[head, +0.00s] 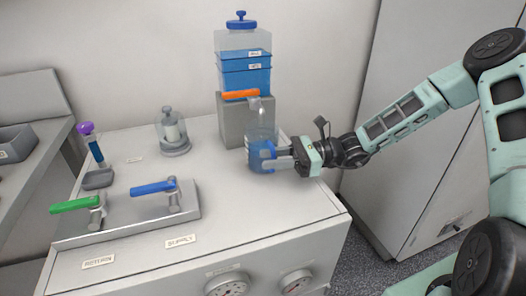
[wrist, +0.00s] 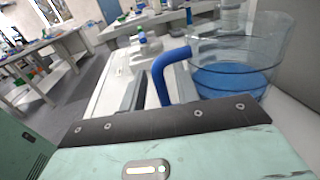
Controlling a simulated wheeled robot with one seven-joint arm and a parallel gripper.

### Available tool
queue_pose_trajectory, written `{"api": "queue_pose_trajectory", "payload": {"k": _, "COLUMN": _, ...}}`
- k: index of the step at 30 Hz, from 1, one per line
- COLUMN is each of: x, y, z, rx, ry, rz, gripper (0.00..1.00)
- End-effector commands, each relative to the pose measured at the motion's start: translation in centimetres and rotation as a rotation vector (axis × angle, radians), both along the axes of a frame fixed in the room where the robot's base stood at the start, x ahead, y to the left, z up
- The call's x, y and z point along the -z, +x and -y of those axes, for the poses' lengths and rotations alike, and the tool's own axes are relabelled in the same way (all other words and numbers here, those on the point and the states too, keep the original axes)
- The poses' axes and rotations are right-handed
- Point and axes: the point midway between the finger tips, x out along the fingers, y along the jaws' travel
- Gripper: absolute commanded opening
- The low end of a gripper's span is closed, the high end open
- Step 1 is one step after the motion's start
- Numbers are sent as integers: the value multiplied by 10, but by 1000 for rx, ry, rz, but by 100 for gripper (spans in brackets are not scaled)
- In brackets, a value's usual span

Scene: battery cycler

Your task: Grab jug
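The jug (head: 261,137) is a clear vessel with blue liquid and a blue handle. It stands on the white cabinet top, under the orange-handled tap of the grey block. My gripper (head: 274,158) is at the jug's handle side, low down, and partly hides the jug. In the wrist view the clear jug (wrist: 236,79) is at the upper right. Its blue handle (wrist: 163,76) reaches down between the two dark fingers of my gripper (wrist: 160,90). The fingers look apart, with gaps beside the handle. The handle's lower end is hidden.
A tank with blue liquid (head: 244,75) stands on the grey block (head: 234,121) behind the jug. A valve panel with green (head: 76,204) and blue (head: 152,187) levers is at the front left. A small glass jar (head: 171,130) stands behind it. The cabinet top before the jug is clear.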

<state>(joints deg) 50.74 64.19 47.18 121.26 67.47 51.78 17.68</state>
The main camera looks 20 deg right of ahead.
Motion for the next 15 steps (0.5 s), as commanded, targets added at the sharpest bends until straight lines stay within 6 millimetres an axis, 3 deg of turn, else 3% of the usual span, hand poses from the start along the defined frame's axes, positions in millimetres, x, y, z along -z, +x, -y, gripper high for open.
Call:
{"api": "queue_pose_trajectory", "payload": {"k": 2, "x": 0, "y": 0, "z": 0, "rx": 0, "ry": 0, "rz": 0, "gripper": 31}}
{"api": "queue_pose_trajectory", "payload": {"k": 5, "x": 0, "y": 0, "z": 0, "rx": 0, "ry": 0, "rz": 0, "gripper": 4}}
{"api": "queue_pose_trajectory", "payload": {"k": 6, "x": 0, "y": 0, "z": 0, "rx": 0, "ry": 0, "rz": 0, "gripper": 0}}
{"api": "queue_pose_trajectory", "payload": {"k": 15, "x": -1, "y": 0, "z": 0, "rx": -1, "ry": 2, "rz": 2, "gripper": 0}}
